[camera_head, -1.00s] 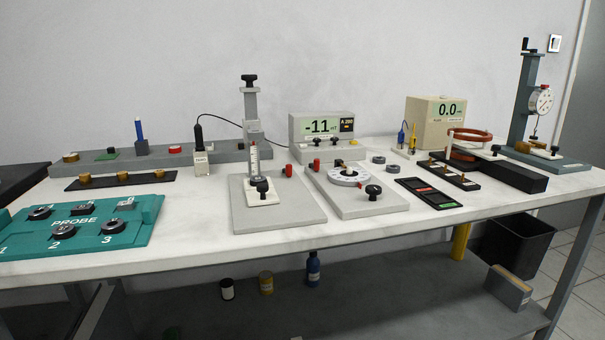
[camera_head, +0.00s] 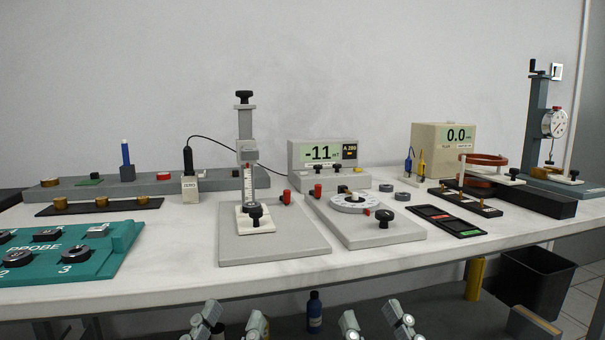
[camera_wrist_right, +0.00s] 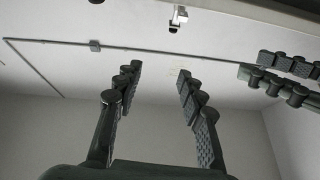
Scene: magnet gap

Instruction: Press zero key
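The teslameter (camera_head: 323,153) stands at the back middle of the bench and reads -11, with a panel marked A 200 at its right. Small dark controls (camera_head: 326,169) sit low on its front; I cannot read which is the zero key. A pale block (camera_head: 190,188) with a label that seems to read ZERO holds the black probe (camera_head: 188,160). My left gripper (camera_head: 230,322) and right gripper (camera_head: 374,322) show at the bottom edge, in front of and below the bench top. Both have their fingers apart and empty. The right gripper (camera_wrist_right: 159,75) also shows open in the wrist view.
A gap stand (camera_head: 246,180) and a dial plate (camera_head: 365,222) stand between the front edge and the teslameter. A green probe tray (camera_head: 105,255) lies at left. A coil stand (camera_head: 483,160) is at right. The bench's front strip (camera_head: 200,285) is clear.

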